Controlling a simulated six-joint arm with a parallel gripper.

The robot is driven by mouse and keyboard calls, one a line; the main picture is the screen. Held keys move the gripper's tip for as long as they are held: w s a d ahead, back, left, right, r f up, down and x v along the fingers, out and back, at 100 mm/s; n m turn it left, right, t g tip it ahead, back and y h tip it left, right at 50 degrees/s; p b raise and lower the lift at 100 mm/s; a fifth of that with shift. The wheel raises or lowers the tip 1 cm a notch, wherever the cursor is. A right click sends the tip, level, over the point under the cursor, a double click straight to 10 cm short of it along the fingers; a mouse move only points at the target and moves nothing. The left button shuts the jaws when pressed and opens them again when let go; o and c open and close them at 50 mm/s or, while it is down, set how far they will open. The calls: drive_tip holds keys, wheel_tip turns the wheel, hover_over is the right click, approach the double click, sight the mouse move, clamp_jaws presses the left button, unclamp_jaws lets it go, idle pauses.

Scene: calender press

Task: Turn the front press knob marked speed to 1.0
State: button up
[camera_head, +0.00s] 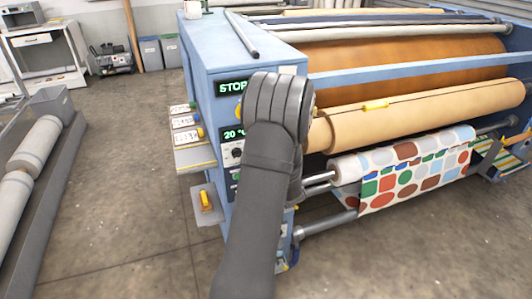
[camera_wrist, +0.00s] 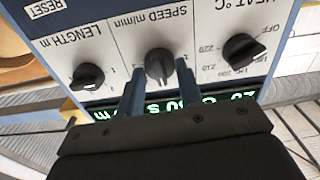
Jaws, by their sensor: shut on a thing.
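The speed knob (camera_wrist: 159,66) is a black knob under the upside-down label "SPEED m/min" on the white panel (camera_wrist: 120,55). My gripper (camera_wrist: 158,82) is shut on it, with a finger on each side; its pointer setting is too unclear to read. The heat knob (camera_wrist: 243,52) is to the right and the length knob (camera_wrist: 88,76) to the left in the wrist view. A green-lit display (camera_wrist: 195,100) is partly hidden by my gripper. In the head view my arm hides my gripper and the speed knob in front of the blue press (camera_head: 212,75).
The press carries displays reading "STOP" (camera_head: 232,87) and "20 °" (camera_head: 234,133). A tan roll (camera_head: 430,108) and a patterned fabric roll (camera_head: 410,165) extend to the right of my arm.

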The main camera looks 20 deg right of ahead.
drive_tip(key=shift+a+f+n, duration=0.1)
drive_tip(key=shift+a+n, duration=0.05)
drive_tip(key=shift+n, duration=8.35)
drive_tip(key=o, duration=1)
drive_tip(key=shift+c, duration=0.2)
drive_tip(key=s, duration=1.7)
drive_tip(key=shift+s, duration=0.2)
